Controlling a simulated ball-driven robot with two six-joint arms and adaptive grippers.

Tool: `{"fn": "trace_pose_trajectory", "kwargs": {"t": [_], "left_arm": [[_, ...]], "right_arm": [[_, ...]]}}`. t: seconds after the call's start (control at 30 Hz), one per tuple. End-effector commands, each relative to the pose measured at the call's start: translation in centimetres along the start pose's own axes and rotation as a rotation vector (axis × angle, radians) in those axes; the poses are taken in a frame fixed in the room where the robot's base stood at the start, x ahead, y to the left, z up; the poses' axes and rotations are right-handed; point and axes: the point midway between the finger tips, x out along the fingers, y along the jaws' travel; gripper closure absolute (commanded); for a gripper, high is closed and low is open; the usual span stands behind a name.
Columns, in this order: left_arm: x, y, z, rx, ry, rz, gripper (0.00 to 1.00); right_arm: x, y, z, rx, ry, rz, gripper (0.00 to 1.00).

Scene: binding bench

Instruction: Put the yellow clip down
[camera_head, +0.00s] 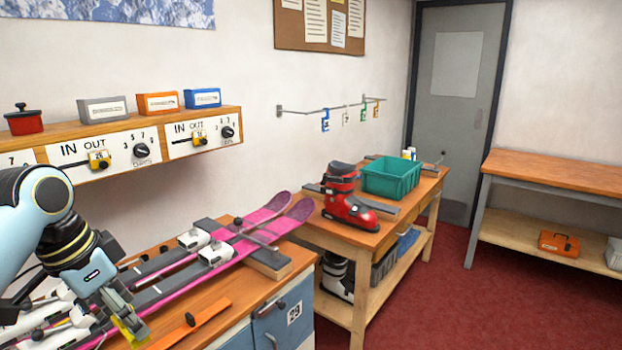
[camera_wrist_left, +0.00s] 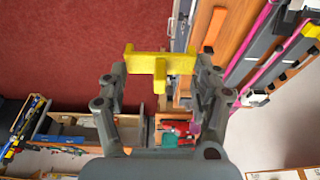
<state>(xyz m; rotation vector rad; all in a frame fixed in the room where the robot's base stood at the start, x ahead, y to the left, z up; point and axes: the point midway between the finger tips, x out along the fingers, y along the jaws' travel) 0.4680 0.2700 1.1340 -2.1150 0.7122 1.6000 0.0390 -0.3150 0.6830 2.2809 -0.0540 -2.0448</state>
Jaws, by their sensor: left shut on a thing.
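The yellow clip (camera_wrist_left: 160,64) is held between the fingers of my left gripper (camera_wrist_left: 160,85) in the left wrist view. It has a crossbar with a short stem. In the head view my left gripper (camera_head: 124,318) comes in at the lower left, and part of the clip (camera_head: 130,331) shows at its tips. It is above the front edge of the wooden bench (camera_head: 262,300). I cannot tell from these views how high the clip is. My right gripper is out of view.
Pink skis (camera_head: 262,222) lie along the bench, with an orange strip (camera_head: 192,320) near its front edge. A second table holds a red ski boot (camera_head: 345,205) and a green crate (camera_head: 391,178). A shelf with dials (camera_head: 135,143) hangs on the wall. Red floor (camera_head: 435,290) is clear.

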Motion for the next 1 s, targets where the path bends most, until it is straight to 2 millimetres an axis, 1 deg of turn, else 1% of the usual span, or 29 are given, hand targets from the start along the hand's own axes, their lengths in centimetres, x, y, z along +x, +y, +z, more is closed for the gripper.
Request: {"fn": "trace_pose_trajectory", "kwargs": {"t": [0.03, 0.27, 0.37, 0.47, 0.57, 0.6, 0.67, 0.7, 0.9, 1.0], "left_arm": [[0.9, 0.0, 0.2, 0.0, -0.001, 0.0, 0.63], [3.3, 0.0, 0.9, 0.0, -0.001, 0.001, 0.63], [4.8, 0.0, 1.4, 0.0, -0.001, 0.001, 0.63], [6.6, 0.0, 1.9, -0.001, -0.002, 0.001, 0.63], [9.1, 0.0, 2.6, -0.001, -0.003, 0.002, 0.63], [10.4, 0.0, 3.0, -0.001, -0.003, 0.002, 0.63], [12.3, 0.0, 3.5, -0.001, -0.004, 0.003, 0.63], [13.6, 0.1, 3.9, -0.001, -0.005, 0.003, 0.63], [19.7, 0.1, 5.6, -0.002, -0.011, 0.008, 0.63], [22.0, 0.1, 6.3, -0.003, -0.014, 0.01, 0.63]], "right_arm": [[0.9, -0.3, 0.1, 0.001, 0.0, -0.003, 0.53], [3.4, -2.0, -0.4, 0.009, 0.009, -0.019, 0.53], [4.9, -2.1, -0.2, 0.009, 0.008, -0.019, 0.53], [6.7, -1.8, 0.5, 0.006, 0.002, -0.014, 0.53], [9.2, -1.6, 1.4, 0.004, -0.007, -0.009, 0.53], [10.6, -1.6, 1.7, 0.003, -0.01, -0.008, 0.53], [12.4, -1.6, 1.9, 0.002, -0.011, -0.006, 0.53], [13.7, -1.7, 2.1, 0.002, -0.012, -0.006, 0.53], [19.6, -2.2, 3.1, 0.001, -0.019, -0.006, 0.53], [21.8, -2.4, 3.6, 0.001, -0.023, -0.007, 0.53]]}}
